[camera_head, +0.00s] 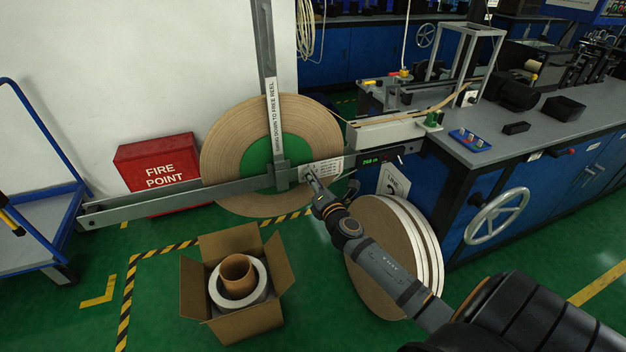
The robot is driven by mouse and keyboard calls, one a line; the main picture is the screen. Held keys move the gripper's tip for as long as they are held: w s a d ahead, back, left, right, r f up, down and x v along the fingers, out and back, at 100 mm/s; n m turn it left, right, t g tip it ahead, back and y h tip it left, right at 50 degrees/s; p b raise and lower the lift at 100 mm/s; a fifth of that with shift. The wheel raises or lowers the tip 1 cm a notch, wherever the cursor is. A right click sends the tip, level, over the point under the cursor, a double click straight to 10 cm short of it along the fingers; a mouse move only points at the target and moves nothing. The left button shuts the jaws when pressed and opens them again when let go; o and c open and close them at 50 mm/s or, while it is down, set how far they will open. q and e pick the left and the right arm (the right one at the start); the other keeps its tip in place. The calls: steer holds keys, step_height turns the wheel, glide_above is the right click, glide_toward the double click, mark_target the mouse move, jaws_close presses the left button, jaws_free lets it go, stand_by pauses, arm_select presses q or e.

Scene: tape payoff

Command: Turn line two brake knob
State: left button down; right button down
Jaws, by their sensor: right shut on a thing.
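A large tape reel (228,135) with a green hub (256,158) stands upright in the middle, behind a grey horizontal beam (150,202) and an upright grey arm (264,45). The arm is labelled "SWING DOWN TO FREE REEL". My right gripper (313,178) reaches in from the lower right to the beam, just right of the hub and below a white label plate (328,166). It is shut on a small part there, apparently the brake knob, which the fingers mostly hide. A small green display (371,162) is to its right. My left gripper is not in view.
A handwheel (497,215) is on the bench front. An open carton (236,283) stands on the floor, with a red fire point box (159,172) and a blue trolley (45,225) at left.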

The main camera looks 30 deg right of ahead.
arm_select(q)
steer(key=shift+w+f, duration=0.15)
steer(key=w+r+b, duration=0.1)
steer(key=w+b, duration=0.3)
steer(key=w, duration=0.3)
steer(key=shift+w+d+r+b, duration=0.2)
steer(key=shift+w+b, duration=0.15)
steer(key=shift+b, duration=0.05)
arm_select(e)
steer(key=shift+f+m, duration=0.1)
steer(key=shift+m, duration=4.4)
steer(key=c, duration=1.1)
jaws_free()
steer(key=shift+d, duration=0.1)
steer(key=shift+s, duration=0.1)
